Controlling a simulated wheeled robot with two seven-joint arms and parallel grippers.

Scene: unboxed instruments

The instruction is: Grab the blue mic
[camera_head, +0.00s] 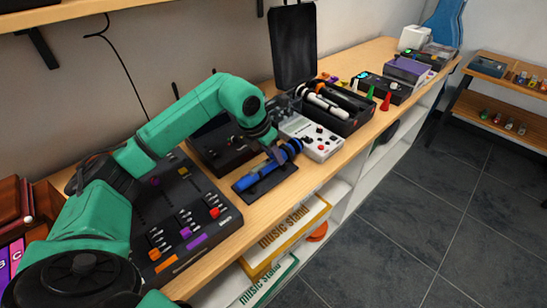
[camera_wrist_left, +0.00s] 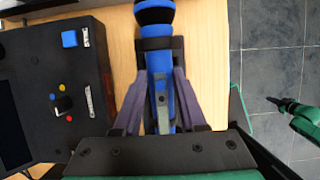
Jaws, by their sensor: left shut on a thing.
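The blue mic (camera_head: 253,178) lies above a flat black base (camera_head: 280,184) on the wooden counter, near its front edge. My left gripper (camera_head: 279,156) reaches down onto the mic from above and is shut on its body. In the left wrist view the blue mic (camera_wrist_left: 160,62) runs between the two fingers, with its black head at the top edge. Whether the mic touches the base is hard to tell. A green and black part at the right of the wrist view looks like my other arm; its jaws are unclear.
A black mixer (camera_head: 185,215) with sliders stands left of the mic. A grey-white device (camera_head: 317,137) with knobs and an open black case (camera_head: 345,115) stand beyond it. Shelves with music stand boxes (camera_head: 287,232) are below the counter. The floor at right is clear.

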